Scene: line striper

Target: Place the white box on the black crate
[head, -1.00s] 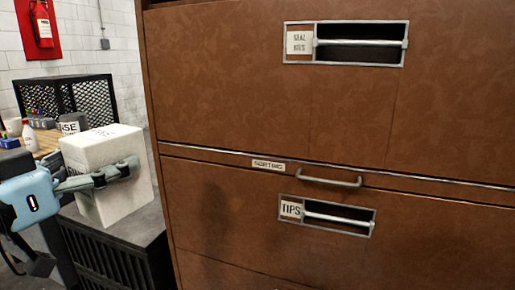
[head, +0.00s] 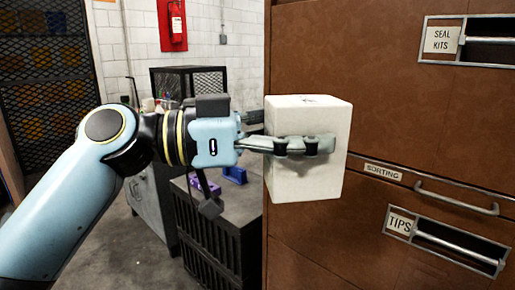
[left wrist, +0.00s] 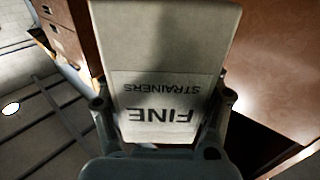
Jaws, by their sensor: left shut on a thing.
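The white box (head: 308,185) is held upright in the air by my left gripper (head: 300,146), in front of the brown cabinet in the head view. One finger lies across the box's near side; the other is mostly hidden behind it. In the left wrist view the white box (left wrist: 165,60) fills the space between the fingers of my left gripper (left wrist: 163,105), and its label reads FINE STRAINERS upside down. The black crate (head: 205,243), with slatted sides and a dark top, stands lower and left of the box, apart from it. My right gripper is not in view.
The brown drawer cabinet (head: 350,235) stands close behind and right of the box. Small purple and blue objects (head: 234,175) sit on the crate's dark top. A mesh cabinet (head: 190,82) stands behind. Bare floor (head: 125,245) lies left of the crate.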

